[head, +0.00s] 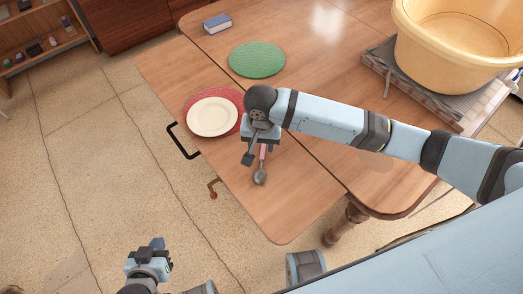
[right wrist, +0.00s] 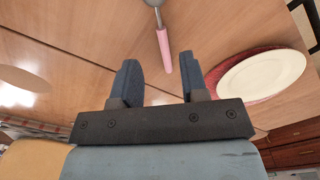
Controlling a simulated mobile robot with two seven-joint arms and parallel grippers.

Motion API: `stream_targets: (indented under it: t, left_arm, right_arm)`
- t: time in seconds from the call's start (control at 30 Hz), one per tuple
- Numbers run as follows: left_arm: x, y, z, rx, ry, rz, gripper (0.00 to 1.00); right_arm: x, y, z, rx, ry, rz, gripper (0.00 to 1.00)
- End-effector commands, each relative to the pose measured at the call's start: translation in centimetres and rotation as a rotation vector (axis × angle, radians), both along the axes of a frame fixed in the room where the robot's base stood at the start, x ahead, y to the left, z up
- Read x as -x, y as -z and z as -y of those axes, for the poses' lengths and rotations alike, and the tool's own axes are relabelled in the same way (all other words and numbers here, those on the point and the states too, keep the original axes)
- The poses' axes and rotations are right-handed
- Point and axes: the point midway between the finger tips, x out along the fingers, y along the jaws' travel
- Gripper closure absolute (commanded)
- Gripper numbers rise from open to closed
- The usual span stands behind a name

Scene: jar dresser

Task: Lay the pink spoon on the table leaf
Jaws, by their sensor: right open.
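The pink spoon has a pink handle and a grey metal bowl (head: 260,177). It appears to lie on the wooden table leaf (head: 285,215), near its middle. My right gripper (head: 259,154) is open above the handle end and hides part of it in the head view. In the right wrist view the handle (right wrist: 164,48) points toward the gap between the open fingers (right wrist: 161,72), with nothing gripped. My left gripper (head: 150,256) is low at the left, over the floor and away from the table; its finger gap is unclear.
A white plate (head: 212,117) on a red mat (head: 191,100) lies left of my right gripper. A green mat (head: 257,60), a small blue book (head: 217,24) and a large yellow tub (head: 455,45) are farther back. The leaf's near end is clear. A black handle bar (head: 181,143) sticks out from the leaf's left edge.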

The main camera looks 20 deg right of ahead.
Motion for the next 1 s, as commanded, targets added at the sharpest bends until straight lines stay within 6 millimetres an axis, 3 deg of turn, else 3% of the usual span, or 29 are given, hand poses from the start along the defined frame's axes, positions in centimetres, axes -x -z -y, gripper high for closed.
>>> stream_targets:
  t: [0.1, 0.3, 1.0]
  left_arm:
    - [0.1, -0.1, 0.0, -0.003, 0.002, -0.001, 1.0]
    - [0.2, 0.0, -0.1, -0.005, 0.002, -0.001, 1.0]
    - [0.1, -0.4, 0.1, -0.001, 0.002, 0.004, 1.0]
  right_arm:
    - [0.0, -2.1, -0.1, -0.001, 0.0, 0.002, 0.6]
    - [0.0, -3.6, -0.1, -0.002, 0.0, 0.001, 0.6]
    - [0.0, -3.6, -0.1, -0.001, 0.0, 0.0, 0.6]
